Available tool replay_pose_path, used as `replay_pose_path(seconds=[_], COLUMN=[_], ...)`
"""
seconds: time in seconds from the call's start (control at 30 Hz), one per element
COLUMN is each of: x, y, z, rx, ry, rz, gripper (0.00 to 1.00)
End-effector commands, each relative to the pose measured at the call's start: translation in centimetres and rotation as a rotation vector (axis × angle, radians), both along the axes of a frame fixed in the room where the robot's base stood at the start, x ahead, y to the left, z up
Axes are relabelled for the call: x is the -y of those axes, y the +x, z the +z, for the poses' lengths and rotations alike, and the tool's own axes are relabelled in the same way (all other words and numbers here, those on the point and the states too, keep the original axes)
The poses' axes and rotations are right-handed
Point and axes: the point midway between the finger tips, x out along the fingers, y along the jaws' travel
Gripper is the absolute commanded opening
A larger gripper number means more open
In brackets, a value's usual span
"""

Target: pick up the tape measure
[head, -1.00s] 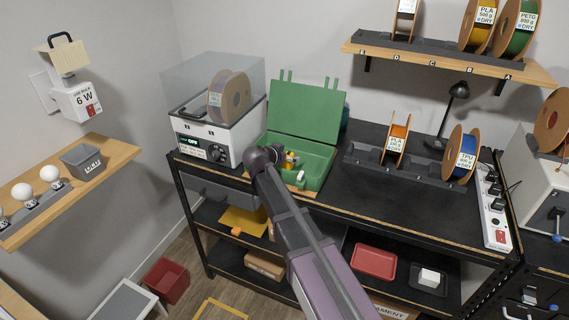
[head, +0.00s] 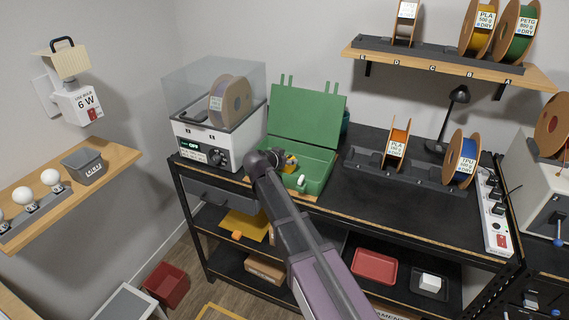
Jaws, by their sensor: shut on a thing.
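The open green toolbox (head: 318,176) stands on the black workbench with its lid raised. My gripper (head: 283,160) is low at the left part of the box, partly hidden behind my own arm. A small yellow thing, which looks like the tape measure (head: 291,163), shows at the fingertips, and the gripper is shut on it. Most of its shape is hidden or too small to make out. I cannot tell whether it still touches the box floor. A small white thing (head: 301,183) lies in the box near its front wall.
A white filament dryer (head: 208,146) with a clear cover stands left of the toolbox. A black spool rack (head: 425,176) with orange and blue spools is to the right. The bench (head: 385,218) in front of the rack is clear. A spool shelf (head: 450,70) hangs above.

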Motion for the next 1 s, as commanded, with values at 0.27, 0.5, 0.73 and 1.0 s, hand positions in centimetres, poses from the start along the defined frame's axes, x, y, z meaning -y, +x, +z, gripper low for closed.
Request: replay_pose_path(seconds=[0.27,0.5,0.73,1.0], x=[0.0,0.1,0.1,0.1], y=[0.0,0.0,0.0,0.0], z=[0.7,2.4,4.8,7.6], rx=[0.0,0.0,0.0,0.0], ry=[0.001,0.001,0.0,0.0], rz=[0.0,0.0,-0.001,-0.001], gripper=[0.0,0.0,0.0,0.0])
